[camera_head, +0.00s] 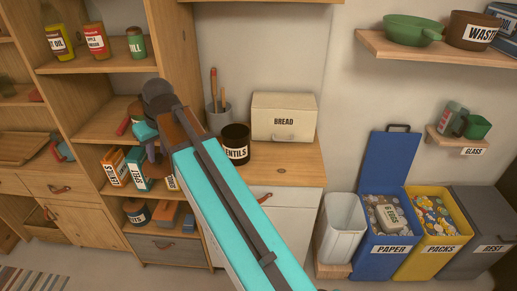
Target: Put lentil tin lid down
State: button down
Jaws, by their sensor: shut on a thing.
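The lentil tin (235,146) is a black round canister with a white label, of which "ENTILS" can be read. It stands upright on the wooden counter, its top looks dark and open, and my arm covers its left edge. My cyan and dark grey arm runs from the bottom middle up to a dark joint at upper left, then folds down behind itself. I cannot make out the tin's lid anywhere in the view.
A cream bread box (284,117) stands right of the tin, and a grey utensil pot (217,118) behind it. Shelves with boxes and jars (137,46) stand at left, and bins (429,256) at right.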

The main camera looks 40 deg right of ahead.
jog(key=shift+s+d+f+n+y, duration=0.15)
jog(key=shift+s+n, duration=0.1)
jog(key=shift+n, duration=0.25)
jog(key=shift+s+a+f+n+y, duration=0.1)
jog(key=shift+s+n+y, duration=0.1)
jog(key=shift+n, duration=0.3)
jog(key=shift+s+d+f+n+g, duration=0.15)
jog(key=shift+s+d+n+g, duration=0.3)
jog(key=shift+n, duration=0.55)
jog(key=s+d+f+n, duration=0.1)
jog(key=s+d, duration=0.8)
jog(key=d, duration=0.4)
jog(key=s+d+f+n, duration=0.1)
jog(key=s+d+f, duration=0.1)
jog(key=s+d, duration=0.7)
jog(key=s+d+f+n+g, duration=0.1)
jog(key=s+d+f, duration=0.1)
jog(key=s+d, duration=0.8)
jog(key=d, duration=0.7)
jog(key=shift+d+n+b, duration=0.2)
jog(key=shift+n+b, duration=0.1)
jog(key=shift+n, duration=0.1)
jog(key=shift+y, duration=0.25)
jog(key=w+d+f+p, duration=0.1)
jog(key=w+d+p, duration=0.3)
jog(key=w, duration=1.1)
jog(key=shift+d+f+p, duration=0.2)
jog(key=shift+d+p, duration=0.1)
jog(key=shift+d, duration=0.8)
